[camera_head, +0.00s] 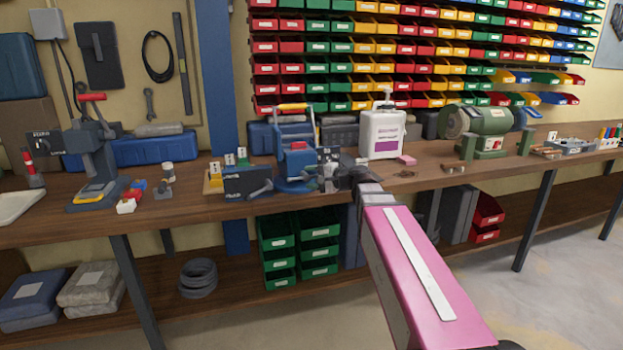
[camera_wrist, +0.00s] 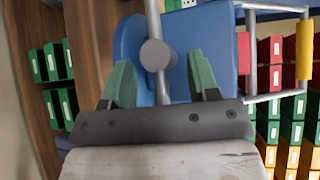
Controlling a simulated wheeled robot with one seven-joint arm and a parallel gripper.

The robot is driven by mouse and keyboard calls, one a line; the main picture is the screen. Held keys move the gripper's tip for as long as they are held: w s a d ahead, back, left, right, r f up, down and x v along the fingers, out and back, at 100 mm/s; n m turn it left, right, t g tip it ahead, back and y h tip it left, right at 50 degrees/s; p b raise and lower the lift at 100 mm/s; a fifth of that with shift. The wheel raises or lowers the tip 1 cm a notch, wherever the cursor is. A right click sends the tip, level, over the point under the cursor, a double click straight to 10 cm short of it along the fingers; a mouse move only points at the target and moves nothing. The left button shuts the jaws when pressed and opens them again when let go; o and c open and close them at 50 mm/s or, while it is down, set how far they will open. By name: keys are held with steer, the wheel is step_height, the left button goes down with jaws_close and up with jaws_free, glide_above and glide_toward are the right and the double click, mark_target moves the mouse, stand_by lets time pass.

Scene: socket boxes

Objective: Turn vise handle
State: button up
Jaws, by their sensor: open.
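The blue vise (camera_head: 298,165) stands at the front of the wooden bench, partly hidden by my gripper and a dark block. In the wrist view its blue body (camera_wrist: 200,38) fills the middle. Its grey handle bar (camera_wrist: 153,20) runs lengthwise through a round grey screw end (camera_wrist: 155,53). My gripper (camera_wrist: 160,75) has two green fingers, spread apart, one on each side of the bar. I see a gap between each finger and the bar; whether the fingertips reach to its depth I cannot tell. In the head view my gripper (camera_head: 350,173) is at the bench's front edge.
A dark block (camera_head: 248,182) stands left of the vise. A white container (camera_head: 382,132) and a green bench grinder (camera_head: 484,130) stand to the right. A yellow-handled frame (camera_head: 295,107) rises behind the vise. Green bins (camera_head: 278,240) sit below the bench (camera_head: 60,230).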

steer(key=shift+a, duration=0.1)
steer(key=c, duration=0.9)
steer(key=shift+h, duration=0.3)
